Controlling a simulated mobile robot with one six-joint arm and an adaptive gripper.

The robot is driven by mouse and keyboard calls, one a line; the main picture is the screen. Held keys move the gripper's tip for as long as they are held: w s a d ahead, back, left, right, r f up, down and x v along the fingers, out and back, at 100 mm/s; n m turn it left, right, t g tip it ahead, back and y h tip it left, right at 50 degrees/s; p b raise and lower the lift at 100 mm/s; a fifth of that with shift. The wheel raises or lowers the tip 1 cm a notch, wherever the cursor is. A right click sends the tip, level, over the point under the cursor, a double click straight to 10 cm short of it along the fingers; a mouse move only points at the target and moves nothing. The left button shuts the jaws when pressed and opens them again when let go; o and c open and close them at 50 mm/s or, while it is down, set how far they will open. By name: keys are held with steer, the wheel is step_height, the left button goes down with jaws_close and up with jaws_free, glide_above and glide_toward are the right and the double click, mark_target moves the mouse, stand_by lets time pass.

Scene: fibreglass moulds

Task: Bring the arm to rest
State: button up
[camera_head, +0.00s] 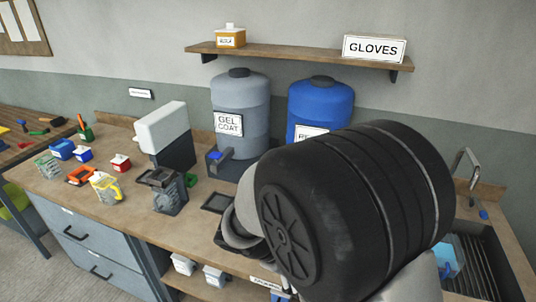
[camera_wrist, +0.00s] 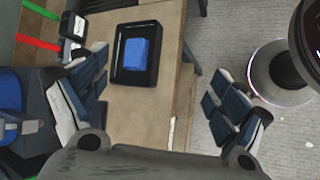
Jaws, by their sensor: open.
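My gripper (camera_wrist: 155,108) shows in the wrist view with its two dark padded fingers spread wide apart. It is open and nothing is between the fingers. Beyond the fingertips lies the wooden bench top (camera_wrist: 132,120), with a black tray (camera_wrist: 119,74) holding a blue block (camera_wrist: 136,52). The fingers look apart from the tray. In the head view my arm's large dark joint fills the lower right middle and hides part of the bench; I cannot make out the gripper there.
A grey gel coat drum (camera_head: 240,95) and a blue drum (camera_head: 320,100) stand at the back of the bench, under a shelf (camera_head: 290,52). A scale-like device (camera_head: 170,190), cups and tools sit left. A sink (camera_head: 480,262) is at right.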

steer(key=s+d+r+m+t+y, duration=0.35)
steer(key=s+r+m+y, duration=0.6)
steer(key=s+r, duration=0.7)
step_height(320, 180, down, 12)
steer(key=s+m+h+b, duration=0.1)
steer(key=b, duration=0.9)
steer(key=shift+a+f+m+g, duration=0.15)
steer(key=shift+f+m+g, duration=0.05)
steer(key=shift+m+g, duration=0.2)
steer(key=shift+s, duration=0.1)
